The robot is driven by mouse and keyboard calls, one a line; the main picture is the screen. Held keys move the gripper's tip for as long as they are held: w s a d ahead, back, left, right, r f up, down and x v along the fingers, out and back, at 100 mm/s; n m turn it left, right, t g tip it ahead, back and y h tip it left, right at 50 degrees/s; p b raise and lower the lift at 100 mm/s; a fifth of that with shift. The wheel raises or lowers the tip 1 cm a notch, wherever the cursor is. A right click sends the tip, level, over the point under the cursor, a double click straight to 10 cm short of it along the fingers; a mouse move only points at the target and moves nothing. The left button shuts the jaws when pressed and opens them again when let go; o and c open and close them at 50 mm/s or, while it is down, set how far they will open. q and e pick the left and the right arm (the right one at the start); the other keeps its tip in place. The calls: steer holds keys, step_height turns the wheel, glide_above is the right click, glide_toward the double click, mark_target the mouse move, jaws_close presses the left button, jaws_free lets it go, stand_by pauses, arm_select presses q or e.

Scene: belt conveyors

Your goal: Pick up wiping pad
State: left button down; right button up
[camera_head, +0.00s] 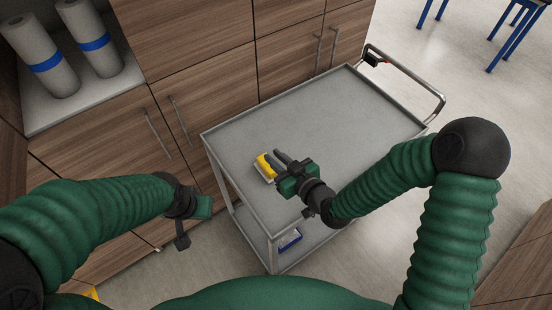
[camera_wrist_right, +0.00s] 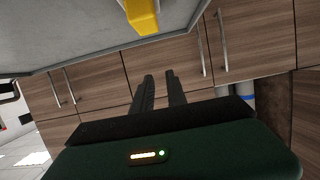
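The wiping pad, a yellow block with a pale underside (camera_head: 264,168), lies on the grey top of the cart (camera_head: 235,138). My right gripper (camera_head: 276,158) is right beside the pad in the head view, its dark fingers pointing to the upper left. In the right wrist view, the yellow pad (camera_wrist_right: 141,14) shows at the top edge, apart from the fingers. The right gripper (camera_wrist_right: 160,82) has a gap between its two fingers and nothing in it.
The cart has a raised rim, a push handle (camera_head: 437,92) at the right and a lower shelf with a blue item (camera_head: 290,238). Wooden cabinets (camera_head: 195,50) stand behind it. Two grey rolls with blue bands (camera_head: 47,62) stand at the upper left. Most of the cart top is clear.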

steer(key=o, duration=0.7)
steer(key=shift+s+a+r, duration=0.1)
steer(key=shift+a, duration=0.1)
steer(key=o, duration=0.6)
steer(key=shift+d, duration=0.15)
